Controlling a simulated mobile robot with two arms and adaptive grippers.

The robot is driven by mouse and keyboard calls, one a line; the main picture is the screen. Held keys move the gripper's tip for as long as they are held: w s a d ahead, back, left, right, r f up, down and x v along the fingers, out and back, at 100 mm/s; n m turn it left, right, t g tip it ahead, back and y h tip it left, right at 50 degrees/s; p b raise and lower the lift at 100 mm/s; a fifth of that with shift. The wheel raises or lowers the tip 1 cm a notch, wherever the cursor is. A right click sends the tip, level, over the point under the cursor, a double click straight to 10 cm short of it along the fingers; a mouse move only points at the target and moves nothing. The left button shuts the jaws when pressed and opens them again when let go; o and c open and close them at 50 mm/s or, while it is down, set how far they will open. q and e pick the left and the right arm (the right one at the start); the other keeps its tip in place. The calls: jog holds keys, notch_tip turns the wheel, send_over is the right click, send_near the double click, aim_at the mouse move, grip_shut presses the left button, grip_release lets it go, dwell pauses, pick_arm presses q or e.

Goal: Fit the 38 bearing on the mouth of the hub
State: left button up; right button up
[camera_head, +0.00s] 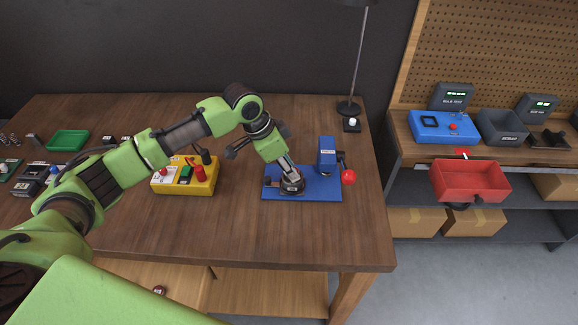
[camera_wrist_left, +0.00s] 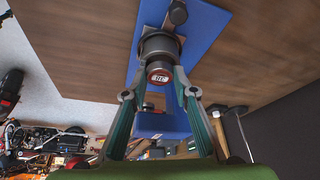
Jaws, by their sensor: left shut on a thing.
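The 38 bearing (camera_wrist_left: 159,73), a small round piece with a red face marked 38, is between the fingertips of my left gripper (camera_wrist_left: 161,82) in the left wrist view. The gripper is shut on it. The grey round hub (camera_wrist_left: 158,45) is right behind the bearing, lined up with it. I cannot tell whether the bearing is seated in its mouth. In the head view my left gripper (camera_head: 291,176) points down at the dark hub (camera_head: 291,188) on the blue base plate (camera_head: 318,193) and hides part of it. My right gripper is not in view.
A blue upright block (camera_head: 327,152) and a red-knobbed lever (camera_head: 348,177) stand at the plate's right. A yellow control box (camera_head: 185,178) is to the left, a lamp (camera_head: 349,106) behind. A red bin (camera_head: 470,181) is at the right. The table front is clear.

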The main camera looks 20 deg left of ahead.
pick_arm(q)
jog(key=shift+p, duration=0.5)
dwell(0.7)
jog(key=shift+p, duration=0.45)
jog(key=shift+f, duration=0.5)
jog(key=o, duration=1.6)
jog(key=shift+r, duration=0.1)
